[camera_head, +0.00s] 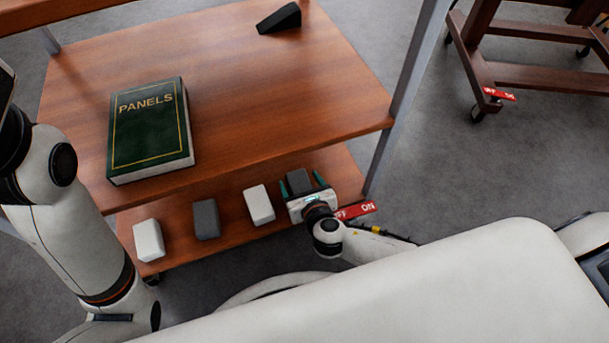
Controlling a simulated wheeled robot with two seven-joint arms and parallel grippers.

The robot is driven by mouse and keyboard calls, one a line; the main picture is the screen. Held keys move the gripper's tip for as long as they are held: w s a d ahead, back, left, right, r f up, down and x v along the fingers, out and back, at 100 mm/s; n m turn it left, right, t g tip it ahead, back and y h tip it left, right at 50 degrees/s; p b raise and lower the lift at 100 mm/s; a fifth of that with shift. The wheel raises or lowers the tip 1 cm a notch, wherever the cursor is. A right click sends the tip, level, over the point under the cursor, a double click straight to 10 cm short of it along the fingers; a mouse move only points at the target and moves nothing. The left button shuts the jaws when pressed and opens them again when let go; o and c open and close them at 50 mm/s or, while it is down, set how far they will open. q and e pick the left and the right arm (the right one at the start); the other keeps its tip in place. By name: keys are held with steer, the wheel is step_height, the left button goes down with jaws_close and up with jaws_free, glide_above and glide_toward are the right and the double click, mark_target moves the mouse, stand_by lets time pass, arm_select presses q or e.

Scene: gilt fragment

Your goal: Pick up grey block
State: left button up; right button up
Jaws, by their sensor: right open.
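Two grey blocks show on the lower wooden shelf. One grey block (206,219) stands between two white blocks, clear of my grippers. Another dark grey block (298,181) is at the right end of the row, between the teal-tipped fingers of my right gripper (303,184). The fingers are open, one on each side of this block; I cannot tell whether they touch it. Part of the block is hidden by the gripper body. My left arm comes in at the left edge, and its gripper is not in view.
White blocks (149,240) and (259,205) share the lower shelf (230,236). The upper shelf (290,95) overhangs it and carries a green book (150,130) and a black wedge (279,18). A metal post (395,115) and a red tag (355,211) are right of my right gripper.

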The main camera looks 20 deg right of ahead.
steer(key=shift+a+r, duration=0.1)
steer(key=c, duration=1)
